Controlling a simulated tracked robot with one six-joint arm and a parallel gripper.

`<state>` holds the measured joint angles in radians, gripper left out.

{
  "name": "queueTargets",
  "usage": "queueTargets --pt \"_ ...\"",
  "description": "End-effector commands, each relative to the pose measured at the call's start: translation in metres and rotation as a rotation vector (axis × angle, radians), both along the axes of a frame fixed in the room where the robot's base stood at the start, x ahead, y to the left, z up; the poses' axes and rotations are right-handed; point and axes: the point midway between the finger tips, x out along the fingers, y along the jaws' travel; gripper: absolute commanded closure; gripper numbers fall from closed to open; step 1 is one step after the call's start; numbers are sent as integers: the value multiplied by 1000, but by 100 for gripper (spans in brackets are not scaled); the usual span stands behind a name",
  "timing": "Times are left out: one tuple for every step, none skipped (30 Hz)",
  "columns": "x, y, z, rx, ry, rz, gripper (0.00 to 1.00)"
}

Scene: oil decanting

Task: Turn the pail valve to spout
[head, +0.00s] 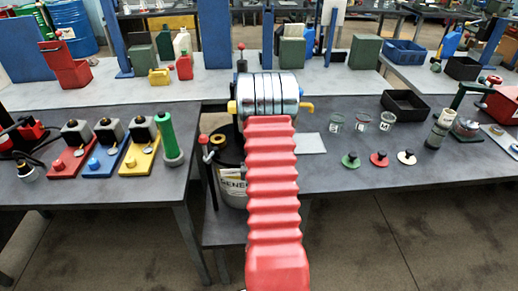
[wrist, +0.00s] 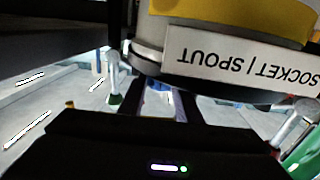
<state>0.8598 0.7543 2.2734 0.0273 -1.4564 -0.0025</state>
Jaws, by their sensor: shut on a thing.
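The dark pail (head: 232,185) with a white label reading "GENE…" stands on a lower shelf in the head view, partly hidden behind my red arm. The valve body (wrist: 235,58) shows close up in the wrist view, with a yellow band above an upside-down label reading "SOCKET | SPOUT". My gripper (wrist: 158,84) reaches up under the label, its dark fingers close to the valve, and is shut on it. The exact contact is hidden behind the label and valve body. In the head view my arm hides the gripper. Which side the valve points to cannot be told.
Red, blue and yellow pump units (head: 107,145) and a green cylinder (head: 167,137) stand on the left bench. Glass beakers (head: 361,121), coloured knobbed discs (head: 379,158) and a black tray (head: 405,104) are on the right bench. A red-knobbed rod (head: 207,165) rises beside the pail.

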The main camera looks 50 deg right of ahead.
Motion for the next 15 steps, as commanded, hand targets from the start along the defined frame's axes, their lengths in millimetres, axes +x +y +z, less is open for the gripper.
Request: queueTargets --pt "3 1 1 -4 -2 -13 92" --pt "3 1 2 -4 -2 -23 92" --pt "4 1 2 -4 -2 -37 92" --pt "3 1 2 -4 -2 -49 92" --pt "4 1 2 -4 -2 -59 92" --pt "4 1 2 -4 -2 -73 92" --pt "4 1 2 -4 -2 -84 92" --pt "4 1 2 -4 -2 -94 92" --pt "4 1 2 -4 -3 -109 92" --pt "5 2 2 -4 -2 -119 92" --pt "5 2 2 -4 -2 -129 92" --pt "4 1 2 -4 -2 -141 92" --pt "4 2 2 -4 -2 -149 92" --pt "4 2 2 -4 -2 -156 92" --pt "4 2 2 -4 -2 -163 92"
